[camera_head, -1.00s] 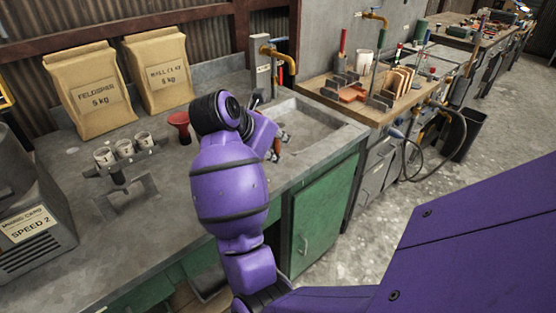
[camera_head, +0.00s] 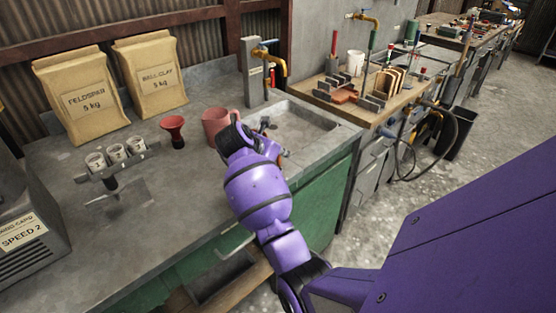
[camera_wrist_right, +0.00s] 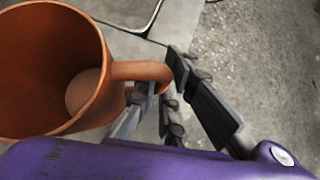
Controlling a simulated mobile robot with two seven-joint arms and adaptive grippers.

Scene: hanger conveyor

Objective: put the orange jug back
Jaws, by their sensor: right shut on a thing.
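The orange jug (camera_head: 215,124) shows in the head view as a reddish jug over the counter, left of the sink and partly hidden behind my right wrist. In the right wrist view the jug (camera_wrist_right: 52,68) fills the left side, its open mouth facing the camera and its inside looking empty. My right gripper (camera_wrist_right: 160,88) is shut on the jug's handle (camera_wrist_right: 142,71). I cannot tell whether the jug's base touches the counter. My left gripper is not in view.
A red funnel-shaped cup (camera_head: 172,131) stands just left of the jug. A rack with several small cups (camera_head: 115,155) is farther left. Two paper sacks (camera_head: 80,95) stand behind. The sink (camera_head: 302,130) and brass tap (camera_head: 270,62) are right. The front counter is mostly clear.

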